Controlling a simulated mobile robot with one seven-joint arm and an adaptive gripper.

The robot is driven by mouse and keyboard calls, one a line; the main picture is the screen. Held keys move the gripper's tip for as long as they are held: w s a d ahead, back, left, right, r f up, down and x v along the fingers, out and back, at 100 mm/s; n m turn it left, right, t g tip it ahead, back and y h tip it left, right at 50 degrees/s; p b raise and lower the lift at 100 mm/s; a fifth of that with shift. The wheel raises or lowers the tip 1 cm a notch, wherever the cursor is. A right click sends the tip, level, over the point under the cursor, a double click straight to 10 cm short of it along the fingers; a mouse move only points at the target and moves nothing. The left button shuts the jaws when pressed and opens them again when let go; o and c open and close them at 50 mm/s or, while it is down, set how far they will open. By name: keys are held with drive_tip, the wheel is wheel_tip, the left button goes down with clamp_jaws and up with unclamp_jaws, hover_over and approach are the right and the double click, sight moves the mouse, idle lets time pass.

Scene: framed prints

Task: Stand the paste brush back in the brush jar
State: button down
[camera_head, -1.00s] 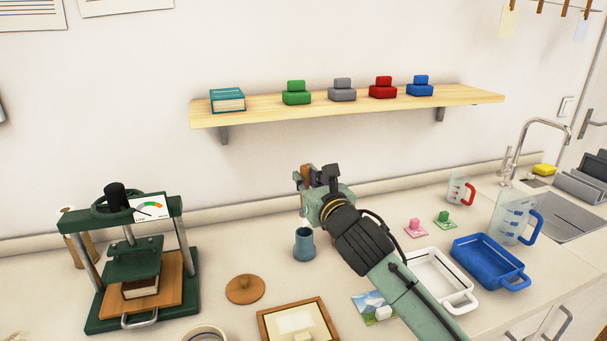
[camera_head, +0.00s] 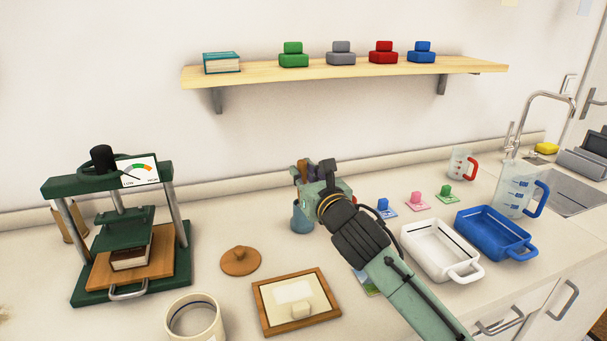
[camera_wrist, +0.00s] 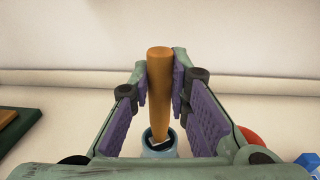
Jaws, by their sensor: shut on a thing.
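The paste brush's tan wooden handle (camera_wrist: 159,88) stands nearly upright between the finger pads in the wrist view. My gripper (camera_head: 316,174) is shut on it; the fingers also show in the wrist view (camera_wrist: 162,82). The blue-grey brush jar (camera_head: 301,219) stands on the counter, its right side partly hidden by my gripper. In the wrist view the jar's rim (camera_wrist: 148,134) surrounds the brush's lower end, with a pale bit showing at the mouth. How deep the brush sits, and whether it touches the jar, I cannot tell.
A green press (camera_head: 128,235) stands left. A wooden knobbed lid (camera_head: 240,262), a cream pot (camera_head: 195,318) and a framed board (camera_head: 296,302) lie in front. White (camera_head: 440,250) and blue trays (camera_head: 494,234) stand right. A wall shelf (camera_head: 345,72) hangs behind.

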drive_tip(key=c, duration=1.4)
unclamp_jaws()
drive_tip(key=shift+c, duration=0.2)
